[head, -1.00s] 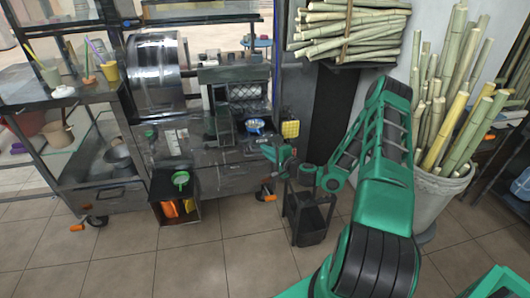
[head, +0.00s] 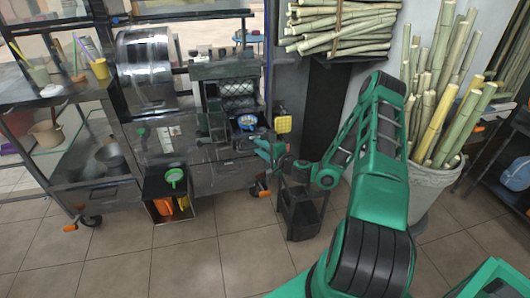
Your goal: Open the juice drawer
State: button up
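The steel sugarcane press (head: 190,95) stands at the left with a roller drum, a mesh guard and a metal cabinet below. A drawer front (head: 218,173) shows low on the cabinet and looks closed; I cannot tell for sure which panel is the juice drawer. My green gripper (head: 262,150) is at the right end of the cabinet, close to its front. My gripper is small and dark-backed here, so its fingers do not show clearly and I see no contact.
An open black box (head: 154,186) with a green strainer (head: 175,176) juts out low at the cabinet front. A dark bin (head: 298,213) stands below my arm. A pale bucket (head: 428,190) of cane is at the right. The tiled floor in front is clear.

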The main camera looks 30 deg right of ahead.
jog(key=v, duration=1)
jog(key=shift+s, duration=0.1)
jog(key=s+a+r+n+g+y, duration=0.2)
jog(key=s+a+n+g+y, duration=0.15)
jog(key=a+n, duration=0.25)
jog(key=s+a+r+n+g+y, duration=0.2)
jog(key=s+a+n+g, duration=0.25)
jog(key=a+n, duration=0.2)
jog(key=s+d+r+g+h, duration=0.2)
jog(key=s+r, duration=0.4)
jog(key=s, duration=0.3)
jog(key=s+d+r+m+g+h, duration=0.1)
jog(key=s+d+r+g+h, duration=0.2)
jog(key=s+r, duration=0.4)
jog(key=s+d+r+g+h, duration=0.2)
jog(key=s+r, duration=0.4)
jog(key=s, duration=0.7)
jog(key=shift+d+r+g, duration=0.3)
jog(key=shift+d+r, duration=0.1)
jog(key=shift+d, duration=0.1)
